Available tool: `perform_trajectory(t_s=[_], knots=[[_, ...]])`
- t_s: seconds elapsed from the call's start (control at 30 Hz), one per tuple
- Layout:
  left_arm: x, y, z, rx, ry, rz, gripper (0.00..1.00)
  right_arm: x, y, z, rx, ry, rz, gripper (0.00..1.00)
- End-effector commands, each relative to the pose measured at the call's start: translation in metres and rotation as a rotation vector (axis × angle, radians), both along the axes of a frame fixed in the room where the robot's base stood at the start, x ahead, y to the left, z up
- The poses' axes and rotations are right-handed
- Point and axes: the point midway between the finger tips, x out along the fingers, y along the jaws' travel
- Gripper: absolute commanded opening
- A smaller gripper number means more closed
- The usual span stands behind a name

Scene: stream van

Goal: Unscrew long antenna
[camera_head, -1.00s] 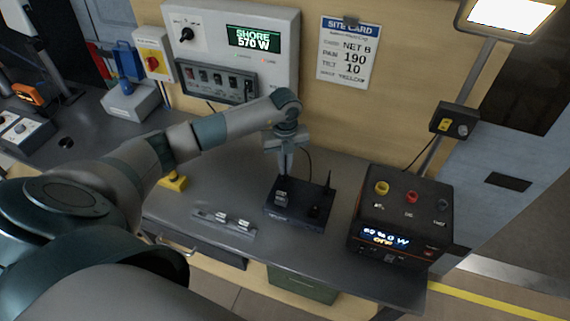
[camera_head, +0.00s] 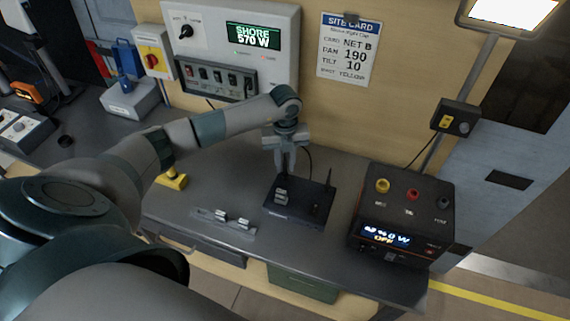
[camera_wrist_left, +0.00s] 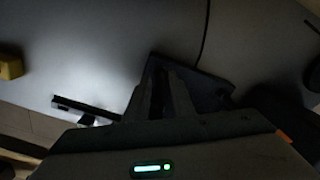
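A flat black box (camera_head: 299,203) lies on the grey bench. A thin dark antenna (camera_head: 328,184) stands upright at its back right corner, and a short dark stub (camera_head: 316,208) is on its right side. My left gripper (camera_head: 286,172) points down over the box's back left part, its two fingers apart with a gap between them. The fingers also show in the left wrist view (camera_wrist_left: 162,88), reaching toward the dark box (camera_wrist_left: 209,88). Whether an antenna stands between the fingers is too dark to tell. My right gripper is not in view.
A rack with small grey pieces (camera_head: 224,223) lies left of the box. A black power unit (camera_head: 402,215) stands to the right. A yellow block (camera_head: 172,181) sits at the left. A site card (camera_head: 346,50) hangs on the back wall.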

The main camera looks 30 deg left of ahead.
Motion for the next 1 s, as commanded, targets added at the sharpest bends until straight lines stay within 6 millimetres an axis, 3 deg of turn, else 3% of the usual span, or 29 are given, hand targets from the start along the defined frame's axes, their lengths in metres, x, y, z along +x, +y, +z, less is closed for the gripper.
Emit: perform_trajectory(t_s=[0.7,1.0], knots=[[0.0,0.0,-0.001,-0.001,-0.001,-0.234,0.22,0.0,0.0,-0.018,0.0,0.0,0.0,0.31],[0.0,0.0,0.0,0.0,0.0,-0.254,0.22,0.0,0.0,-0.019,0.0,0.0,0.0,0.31]])
